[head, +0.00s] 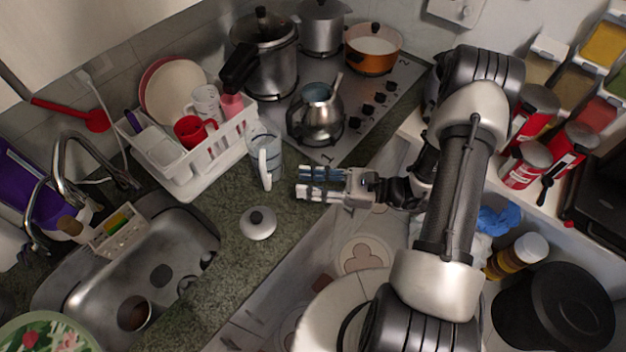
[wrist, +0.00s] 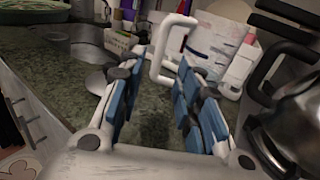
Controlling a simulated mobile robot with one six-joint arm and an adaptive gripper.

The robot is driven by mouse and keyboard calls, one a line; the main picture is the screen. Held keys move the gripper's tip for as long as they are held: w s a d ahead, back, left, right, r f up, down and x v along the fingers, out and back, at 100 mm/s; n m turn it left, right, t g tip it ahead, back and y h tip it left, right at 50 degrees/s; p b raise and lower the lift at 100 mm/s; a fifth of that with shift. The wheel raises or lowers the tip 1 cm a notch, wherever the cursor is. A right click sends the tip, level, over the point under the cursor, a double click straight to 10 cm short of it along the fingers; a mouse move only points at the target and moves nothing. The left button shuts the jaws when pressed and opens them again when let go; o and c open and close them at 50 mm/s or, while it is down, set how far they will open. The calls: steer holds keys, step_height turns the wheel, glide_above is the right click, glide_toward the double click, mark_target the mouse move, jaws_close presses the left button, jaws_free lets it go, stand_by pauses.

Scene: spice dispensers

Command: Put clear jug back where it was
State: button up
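The clear jug (head: 266,148) stands on the counter between the dish rack and the stove, its white handle facing my side. In the wrist view the jug (wrist: 218,42) is ahead, beyond the fingertips, and its white handle (wrist: 155,62) shows between and just past them. My gripper (head: 299,183) points left across the counter edge, a little right of and in front of the jug. In the wrist view my gripper (wrist: 160,68) has its blue-padded fingers spread apart with nothing held between them.
A white dish rack (head: 190,181) with cups and plates stands left of the jug. A kettle (head: 316,112) sits on the stove behind. A pot lid (head: 258,223) lies on the counter in front, near the sink (head: 165,255). Counter between lid and jug is clear.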

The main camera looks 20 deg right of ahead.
steer(key=s+a+r+n+g+h, duration=0.5)
steer(key=s+r+n+g+h, duration=0.2)
steer(key=s+r+n+g, duration=0.5)
steer(key=s+d+r+n+t+h, duration=0.4)
steer(key=d+r+n+t+h, duration=0.3)
steer(key=r+n+t+h, duration=0.2)
steer(key=shift+s+r+n, duration=0.2)
steer(key=shift+r+n, duration=0.7)
steer(key=shift+r, duration=0.05)
steer(key=shift+f+b, duration=0.4)
